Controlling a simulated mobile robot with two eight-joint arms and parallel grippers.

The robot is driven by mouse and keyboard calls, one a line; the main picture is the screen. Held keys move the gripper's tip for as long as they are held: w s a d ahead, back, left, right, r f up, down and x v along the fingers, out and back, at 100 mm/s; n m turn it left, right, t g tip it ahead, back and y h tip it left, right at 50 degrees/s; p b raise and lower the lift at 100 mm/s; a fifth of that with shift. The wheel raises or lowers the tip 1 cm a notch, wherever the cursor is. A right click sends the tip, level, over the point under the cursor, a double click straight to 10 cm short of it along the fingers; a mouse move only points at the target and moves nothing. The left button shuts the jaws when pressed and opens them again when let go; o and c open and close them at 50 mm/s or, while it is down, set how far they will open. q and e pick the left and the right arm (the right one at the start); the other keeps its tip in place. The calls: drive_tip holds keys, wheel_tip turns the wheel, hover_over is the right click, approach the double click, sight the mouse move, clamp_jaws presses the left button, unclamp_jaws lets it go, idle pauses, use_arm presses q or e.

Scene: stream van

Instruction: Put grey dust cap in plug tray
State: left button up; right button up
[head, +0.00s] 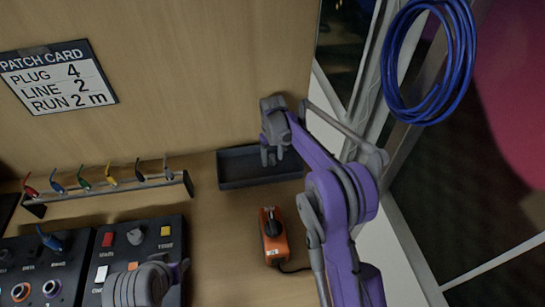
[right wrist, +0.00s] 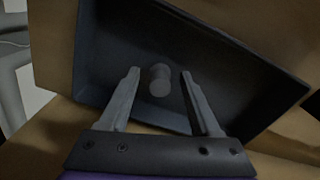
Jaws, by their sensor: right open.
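The grey dust cap (right wrist: 159,82) is a small grey cylinder. In the right wrist view it shows inside the dark plug tray (right wrist: 95,50), between the fingers and apart from both. My right gripper (right wrist: 160,74) is open over the tray.
A rack (head: 110,192) with several coloured plugs stands left of the tray. Control panels (head: 130,240) fill the lower left. A blue cable coil (head: 395,75) hangs at the upper right.

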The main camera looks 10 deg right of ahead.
sight(273, 156)
wheel_tip(273, 156, up, 12)
drive_tip(key=s+d+r+m+t, duration=0.1)
drive_tip(key=s+d+r, duration=0.1)
drive_tip(key=s+r, duration=0.45)
drive_tip(key=s+d+f+m+t, duration=0.1)
drive_tip(key=s+f, duration=0.3)
drive_tip(key=s, duration=1)
drive_tip(key=s+d+f+m+t, duration=0.1)
drive_tip(key=s+d+f+t, duration=0.1)
drive_tip(key=s, duration=1.3)
drive_tip(key=shift+f+m+t+p, duration=0.3)
drive_tip(key=shift+f+t+p, duration=0.05)
drive_tip(key=shift+f+t, duration=0.5)
